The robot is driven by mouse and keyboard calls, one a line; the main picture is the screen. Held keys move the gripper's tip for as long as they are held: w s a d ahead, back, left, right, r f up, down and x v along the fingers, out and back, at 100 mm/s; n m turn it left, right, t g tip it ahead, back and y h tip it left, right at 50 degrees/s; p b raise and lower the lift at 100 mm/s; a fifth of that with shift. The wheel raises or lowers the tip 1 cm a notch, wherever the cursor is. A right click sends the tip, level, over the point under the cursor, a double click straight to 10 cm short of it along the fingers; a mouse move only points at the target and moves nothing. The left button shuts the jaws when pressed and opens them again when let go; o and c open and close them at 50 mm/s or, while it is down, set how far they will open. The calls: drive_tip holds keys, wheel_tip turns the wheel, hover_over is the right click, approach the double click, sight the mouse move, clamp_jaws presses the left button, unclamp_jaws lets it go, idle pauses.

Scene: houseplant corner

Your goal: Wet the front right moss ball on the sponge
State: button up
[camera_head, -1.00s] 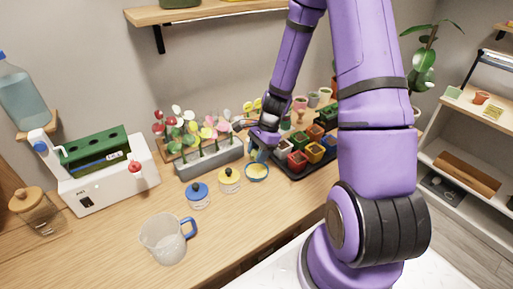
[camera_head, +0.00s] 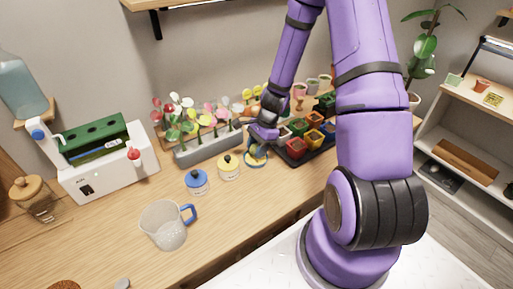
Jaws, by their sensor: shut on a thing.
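A small round dish (camera_head: 248,164) with a blue rim and yellow inside stands on the table; the yellow inside looks like the sponge. My gripper (camera_head: 258,148) points down right over this dish, its fingertips at or just above the yellow. It is shut on a small dark thing, apparently the moss ball, which the fingers mostly hide. I cannot tell whether the ball touches the sponge. Several coloured pots stand on a black tray (camera_head: 290,158) to the right of the gripper, partly behind my arm.
A clear jug (camera_head: 164,229) is nearer the front. A grey planter (camera_head: 208,149) with flowers stands behind.

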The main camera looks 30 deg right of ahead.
sight(256, 146)
drive_tip(key=shift+f, duration=0.6)
idle(1.7)
drive_tip(key=shift+r, duration=3.5)
